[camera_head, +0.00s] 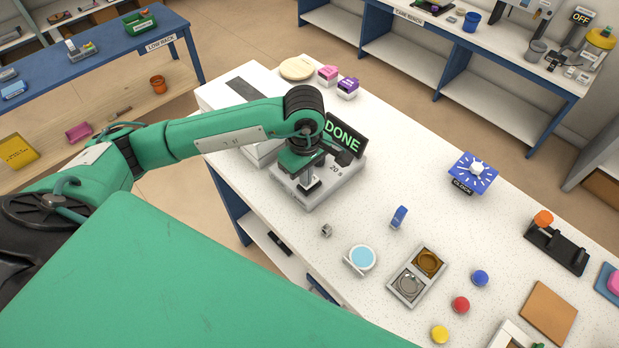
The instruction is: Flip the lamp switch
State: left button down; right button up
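My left gripper (309,176) points down over a grey device (336,188) with a "20 s" mark. A black display (344,136) at the back of the device reads "DONE" in green. A small pale part with a dark base shows at the fingertips; I cannot tell whether the fingers hold it or how far apart they are. No label reading "lamp" shows, and I cannot tell which part is the lamp switch; the gripper and forearm hide some of the device. My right gripper is not in view.
The white table holds a small blue upright piece (399,217), a round light-blue dish (362,258), a tray with two round wells (416,276), coloured buttons, a blue clock (473,172) and an orange-topped black device (556,248). Bare tabletop lies right of the gripper.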

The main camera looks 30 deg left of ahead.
pick_arm(q)
jog(key=shift+f, duration=0.1)
jog(key=shift+r+p, duration=0.75)
jog(key=shift+r, duration=1.45)
jog(key=shift+r+p, duration=0.4)
jog(key=shift+r, duration=0.9)
